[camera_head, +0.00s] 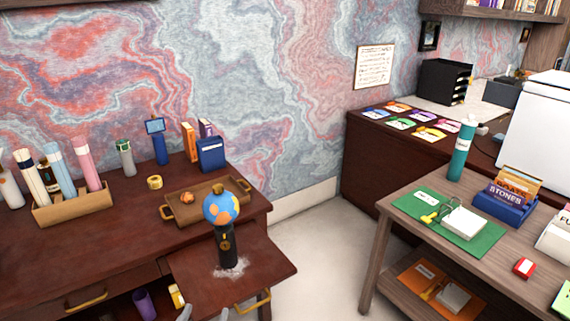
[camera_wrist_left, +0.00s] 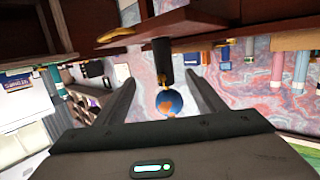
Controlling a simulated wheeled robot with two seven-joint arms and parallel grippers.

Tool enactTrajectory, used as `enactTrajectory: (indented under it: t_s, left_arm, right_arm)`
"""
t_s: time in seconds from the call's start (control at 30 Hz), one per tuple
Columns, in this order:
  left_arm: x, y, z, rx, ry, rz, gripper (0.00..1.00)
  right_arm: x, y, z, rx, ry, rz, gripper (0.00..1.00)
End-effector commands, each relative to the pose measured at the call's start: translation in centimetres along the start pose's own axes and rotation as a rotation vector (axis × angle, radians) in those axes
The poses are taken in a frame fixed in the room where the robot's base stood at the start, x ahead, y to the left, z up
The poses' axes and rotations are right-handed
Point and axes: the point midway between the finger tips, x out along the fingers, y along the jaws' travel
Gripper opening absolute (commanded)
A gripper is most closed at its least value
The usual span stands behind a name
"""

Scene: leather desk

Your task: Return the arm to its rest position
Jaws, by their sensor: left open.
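My left gripper (camera_head: 204,315) shows only as two grey fingertips at the bottom edge of the head view. In the left wrist view its fingers (camera_wrist_left: 158,76) are spread apart with nothing held. A blue and orange globe (camera_head: 221,206) sits on top of a black cylinder (camera_head: 228,248), which stands upright on a pulled-out board (camera_head: 190,275) of the desk. In the wrist view, which is upside down, the globe (camera_wrist_left: 169,103) and cylinder (camera_wrist_left: 162,56) appear between the fingers but apart from them. The rest of my left arm is out of the head view. My right gripper is not seen.
The dark red desk (camera_head: 120,200) holds a tray (camera_head: 178,202), a bottle rack (camera_head: 75,208) and a blue box (camera_head: 211,154). A brass drawer handle (camera_head: 252,302) is near the fingertips. Open floor (camera_head: 318,235) separates this desk from the grey-brown table (camera_head: 395,203) on the right.

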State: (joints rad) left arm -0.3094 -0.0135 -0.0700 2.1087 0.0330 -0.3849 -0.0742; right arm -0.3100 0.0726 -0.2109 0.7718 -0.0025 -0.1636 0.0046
Motion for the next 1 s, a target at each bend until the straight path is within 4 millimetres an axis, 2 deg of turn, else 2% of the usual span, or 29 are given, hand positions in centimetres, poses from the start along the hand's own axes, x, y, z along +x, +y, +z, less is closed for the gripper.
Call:
enactTrajectory:
  t_s: [0.17,0.33,0.5,0.63,0.8,1.0]
  left_arm:
    - [-1.6,0.1,2.3,0.008,-0.117,0.014,0.64]
    - [-4.3,0.3,5.4,0.017,-0.278,0.029,0.64]
    - [-9.6,0.2,9.6,0.035,-0.526,0.046,0.64]
    - [-13.9,0.0,12.1,0.047,-0.702,0.052,0.64]
    - [-18.1,-0.2,13.8,0.059,-0.853,0.053,0.64]
    - [-21.9,-0.5,14.9,0.070,-0.981,0.053,0.64]
  right_arm:
    - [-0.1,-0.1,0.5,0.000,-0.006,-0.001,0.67]
    - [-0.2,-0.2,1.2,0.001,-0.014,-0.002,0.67]
    - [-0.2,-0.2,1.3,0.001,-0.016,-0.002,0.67]
    - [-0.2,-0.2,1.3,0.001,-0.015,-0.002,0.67]
    - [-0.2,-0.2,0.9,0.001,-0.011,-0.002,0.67]
    - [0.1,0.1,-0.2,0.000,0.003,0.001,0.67]
